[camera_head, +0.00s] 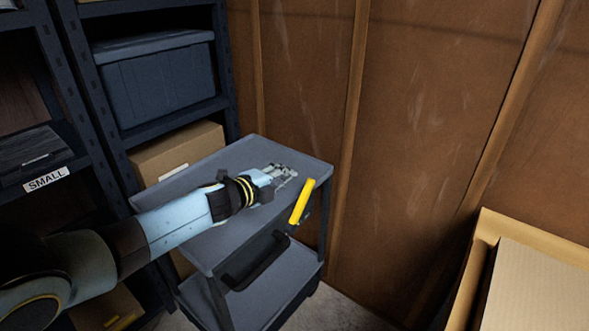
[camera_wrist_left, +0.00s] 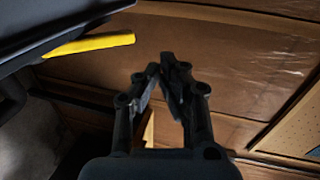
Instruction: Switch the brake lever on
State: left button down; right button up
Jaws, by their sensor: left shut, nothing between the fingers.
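The yellow brake lever (camera_head: 302,201) is at the right end of the grey cart, below the edge of its top, and slants up to the right in the head view. In the left wrist view the lever (camera_wrist_left: 90,45) is at the upper left, beside the dark cart edge. My left gripper (camera_head: 290,175) is over the cart's top near its right end, a little left of and above the lever in the picture. Its fingers (camera_wrist_left: 168,75) are shut and empty, apart from the lever. The lever's mount is mostly hidden. My right gripper is not in view.
The grey cart (camera_head: 150,200) has a lower shelf and a dark handle (camera_head: 255,262). Shelving with a blue-grey bin (camera_head: 160,85) and a cardboard box (camera_head: 180,152) stands behind and left. A wooden wall (camera_head: 430,120) is close behind. An open box (camera_head: 487,222) is at right.

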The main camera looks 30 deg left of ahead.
pick_arm(q)
jog(key=s+r+p, duration=0.1)
jog(key=s+r, duration=0.1)
jog(key=shift+s, duration=0.3)
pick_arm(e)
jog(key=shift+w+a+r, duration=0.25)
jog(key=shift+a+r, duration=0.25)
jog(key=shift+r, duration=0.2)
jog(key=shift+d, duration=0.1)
